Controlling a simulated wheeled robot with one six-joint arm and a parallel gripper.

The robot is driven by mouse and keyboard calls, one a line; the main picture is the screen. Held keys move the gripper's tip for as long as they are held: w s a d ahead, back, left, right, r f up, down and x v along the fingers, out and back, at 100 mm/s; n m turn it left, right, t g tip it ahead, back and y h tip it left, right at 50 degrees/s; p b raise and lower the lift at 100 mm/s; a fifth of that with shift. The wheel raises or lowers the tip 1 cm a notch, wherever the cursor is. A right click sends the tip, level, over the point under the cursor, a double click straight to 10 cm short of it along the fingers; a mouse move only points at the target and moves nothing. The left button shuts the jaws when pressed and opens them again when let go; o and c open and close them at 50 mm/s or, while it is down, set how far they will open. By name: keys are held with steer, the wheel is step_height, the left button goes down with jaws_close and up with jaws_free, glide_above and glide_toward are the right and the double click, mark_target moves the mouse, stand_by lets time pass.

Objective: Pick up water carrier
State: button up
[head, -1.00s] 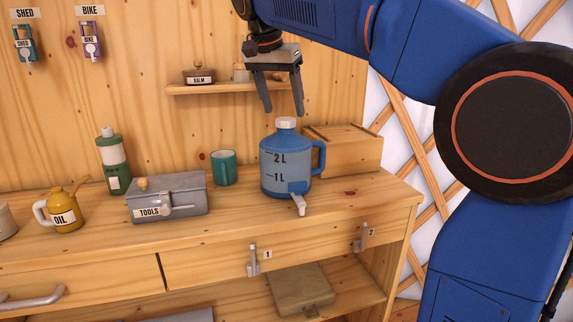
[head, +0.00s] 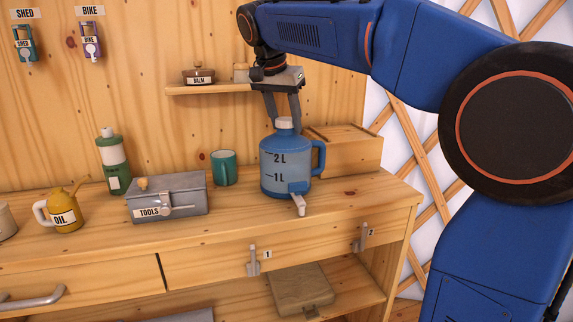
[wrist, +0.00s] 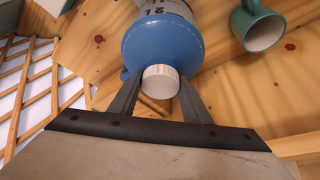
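The water carrier (head: 286,172) is a blue jug with a white cap, 2 L and 1 L marks, a side handle on the right and a white tap low in front. It stands upright on the wooden workbench. My gripper (head: 284,122) is directly above it, pointing down, its fingers apart and at cap height. In the wrist view, the fingers of my gripper (wrist: 158,88) lie on either side of the white cap (wrist: 161,81), with a small gap visible.
A teal mug (head: 223,168) and a grey tools box (head: 180,206) stand left of the carrier. A wooden box (head: 345,157) stands close behind right. A wall shelf (head: 205,89) with a balm tin (head: 199,76) is behind my gripper. The bench front before the carrier is clear.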

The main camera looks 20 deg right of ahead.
steer(key=shift+f, duration=0.15)
jaws_close()
